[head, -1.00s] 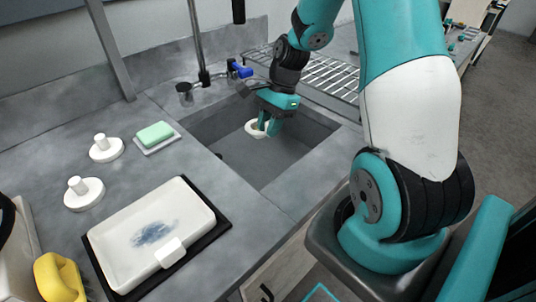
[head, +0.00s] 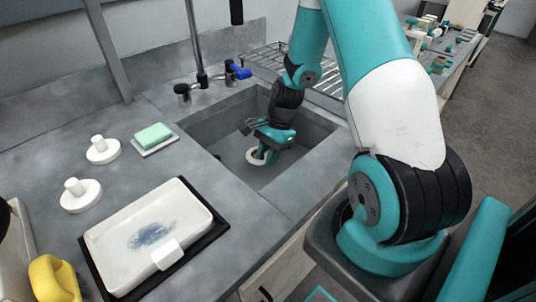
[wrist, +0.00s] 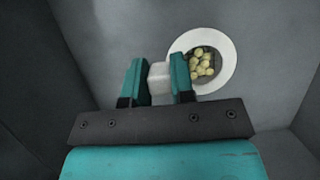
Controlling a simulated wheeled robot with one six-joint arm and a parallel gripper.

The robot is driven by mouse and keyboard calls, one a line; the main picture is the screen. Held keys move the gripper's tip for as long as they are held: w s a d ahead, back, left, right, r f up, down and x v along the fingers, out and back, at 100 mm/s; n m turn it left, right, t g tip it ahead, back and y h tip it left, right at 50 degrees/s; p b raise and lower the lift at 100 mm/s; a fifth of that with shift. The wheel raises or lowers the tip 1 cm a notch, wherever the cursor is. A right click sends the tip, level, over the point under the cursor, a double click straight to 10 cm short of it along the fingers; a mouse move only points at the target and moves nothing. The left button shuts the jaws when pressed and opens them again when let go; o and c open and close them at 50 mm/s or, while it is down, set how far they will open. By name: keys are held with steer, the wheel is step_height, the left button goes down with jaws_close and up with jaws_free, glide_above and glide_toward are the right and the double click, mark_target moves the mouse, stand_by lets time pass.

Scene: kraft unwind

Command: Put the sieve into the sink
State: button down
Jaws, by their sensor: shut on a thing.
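The sieve (head: 253,157) is a small white round piece with a wide rim. My gripper (head: 266,152) is shut on it and holds it down inside the grey sink (head: 225,153). In the wrist view the fingers of my gripper (wrist: 160,83) close on the sieve's white block-like handle, and its round rim (wrist: 226,56) lies to the right. Several pale yellowish lumps (wrist: 202,64) show in the middle of the rim. I cannot tell whether the sieve touches the sink floor.
A tap with a blue lever (head: 238,71) stands behind the sink, beside a wire rack (head: 318,72). On the left counter are a green sponge (head: 154,136), two white knobbed discs (head: 102,150), a white tray (head: 150,238) and a yellow object (head: 54,279).

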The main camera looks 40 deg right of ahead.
steer(key=c, duration=1)
jaws_free()
steer(key=shift+o, duration=0.2)
steer(key=v, duration=1.2)
steer(key=s+a+r+n, duration=0.2)
steer(key=a+r+n, duration=0.3)
steer(key=a+n, duration=0.3)
steer(key=s+a+r+n, duration=0.3)
steer(key=a+r+n, duration=0.25)
steer(key=a, duration=0.55)
steer(key=s+a+r+n, duration=0.4)
steer(key=s+a+n, duration=0.5)
steer(key=s+n, duration=0.2)
steer(key=shift+s+r, duration=0.25)
steer(key=shift+s, duration=0.15)
steer(key=shift+a, duration=0.1)
step_height(320, 180, up, 3)
steer(key=p, duration=0.2)
steer(key=shift+f+p, duration=0.2)
steer(key=shift+p, duration=0.2)
